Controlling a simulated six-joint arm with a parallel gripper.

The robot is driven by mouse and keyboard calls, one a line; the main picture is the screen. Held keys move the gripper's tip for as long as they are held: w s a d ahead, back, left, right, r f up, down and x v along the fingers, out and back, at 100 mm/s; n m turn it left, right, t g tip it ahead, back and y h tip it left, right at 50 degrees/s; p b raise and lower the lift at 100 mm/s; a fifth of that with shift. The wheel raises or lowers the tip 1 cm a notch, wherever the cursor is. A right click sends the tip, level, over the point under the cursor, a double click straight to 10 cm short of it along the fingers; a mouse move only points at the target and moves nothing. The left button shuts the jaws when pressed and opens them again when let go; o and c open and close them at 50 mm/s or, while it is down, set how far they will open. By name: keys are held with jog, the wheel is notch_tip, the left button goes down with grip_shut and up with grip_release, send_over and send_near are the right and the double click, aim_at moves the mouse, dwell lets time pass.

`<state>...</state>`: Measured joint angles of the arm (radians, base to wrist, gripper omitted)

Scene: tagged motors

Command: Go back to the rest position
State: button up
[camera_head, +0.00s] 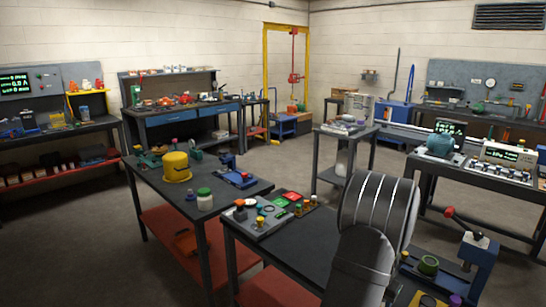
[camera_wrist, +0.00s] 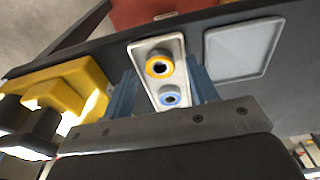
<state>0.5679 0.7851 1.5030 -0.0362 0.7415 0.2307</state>
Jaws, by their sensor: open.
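My gripper (camera_wrist: 163,78) shows in the wrist view as two blue fingers standing apart. A narrow pale tray (camera_wrist: 147,45) lies beyond and between them, with a yellow-orange ring (camera_wrist: 159,65) and a blue ring (camera_wrist: 171,96) in it. I see nothing clamped between the fingers, though the plate at their base hides part of the tray. In the head view my arm rises over the right part of the near bench (camera_head: 290,238), and my fingers are hidden.
An empty grey tray (camera_wrist: 244,48) lies right of the fingers; a yellow block (camera_wrist: 80,88) with dark parts is close on the left. A control panel (camera_head: 262,219) stands left of my arm, a blue press-like device (camera_head: 478,266) right. Floor (camera_head: 95,230) is clear at left.

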notch_tip(320, 180, up, 4)
jog(key=shift+w+r, duration=0.1)
jog(key=shift+r, duration=0.05)
jog(key=s+d+r, duration=0.5)
jog(key=s+r, duration=0.2)
jog(key=s, duration=0.3)
jog(key=w+a+n, duration=0.1)
jog(key=w+a, duration=0.4)
jog(key=a, duration=0.5)
jog(key=w+a+n, duration=0.2)
jog(key=w+a, duration=0.4)
jog(key=a, duration=0.5)
jog(key=w+a+n, duration=0.1)
jog(key=w+a, duration=0.5)
jog(key=a, duration=0.5)
jog(key=shift+a+r+n+y, duration=0.25)
jog(key=shift+r+n+y, duration=0.05)
jog(key=shift+r+n, duration=0.1)
jog(key=shift+d, duration=0.1)
jog(key=s+d+m, duration=0.1)
jog(key=s+d, duration=0.2)
jog(key=d, duration=0.7)
jog(key=s+d+m, duration=0.1)
jog(key=s+d, duration=0.3)
jog(key=d, duration=0.6)
jog(key=shift+f+m, duration=0.15)
jog(key=shift+m, duration=0.25)
